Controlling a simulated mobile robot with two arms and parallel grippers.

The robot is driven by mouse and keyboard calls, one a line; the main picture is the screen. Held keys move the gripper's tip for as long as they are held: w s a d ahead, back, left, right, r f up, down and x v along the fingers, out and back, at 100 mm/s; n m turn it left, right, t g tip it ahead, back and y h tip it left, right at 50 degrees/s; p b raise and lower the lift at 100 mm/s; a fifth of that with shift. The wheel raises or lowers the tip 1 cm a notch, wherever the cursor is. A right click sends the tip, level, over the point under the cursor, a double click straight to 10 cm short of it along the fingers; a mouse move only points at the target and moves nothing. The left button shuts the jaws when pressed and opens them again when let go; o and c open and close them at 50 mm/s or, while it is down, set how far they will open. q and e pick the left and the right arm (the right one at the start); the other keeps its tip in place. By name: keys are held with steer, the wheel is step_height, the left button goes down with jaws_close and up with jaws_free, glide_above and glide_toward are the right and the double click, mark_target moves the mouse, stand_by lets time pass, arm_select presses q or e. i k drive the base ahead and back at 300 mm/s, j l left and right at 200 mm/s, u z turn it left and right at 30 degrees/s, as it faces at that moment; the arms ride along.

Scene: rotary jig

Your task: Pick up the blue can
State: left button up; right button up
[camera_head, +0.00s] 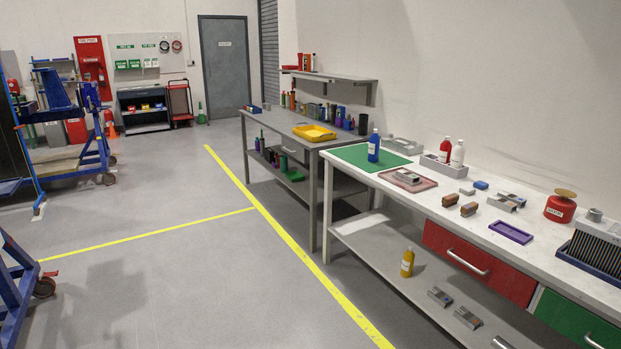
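A blue bottle-shaped container (374,147) with a pale label and narrow top stands upright on the green mat (352,156), at the far left end of the white workbench (421,197). It is the clearest blue container in view; I cannot tell whether it is the can. Several small dark, purple and green containers (363,124) stand along the back of the grey bench (286,123), too small to identify. Neither of my grippers is in view.
The white bench also holds a grey tray with red and white bottles (437,166), a pink tray (408,181), a purple tray (511,232) and a red can (560,207). A yellow bottle (407,262) stands on the lower shelf. The floor (190,280) left of the benches is open.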

mark_target(374, 142)
steer(key=i+z, duration=0.2)
steer(key=i, duration=0.3)
steer(key=i+z, duration=0.2)
steer(key=i, duration=0.3)
steer(key=i+j+z, duration=0.2)
steer(key=i, duration=0.25)
steer(key=i+z, duration=0.2)
steer(key=i, duration=0.3)
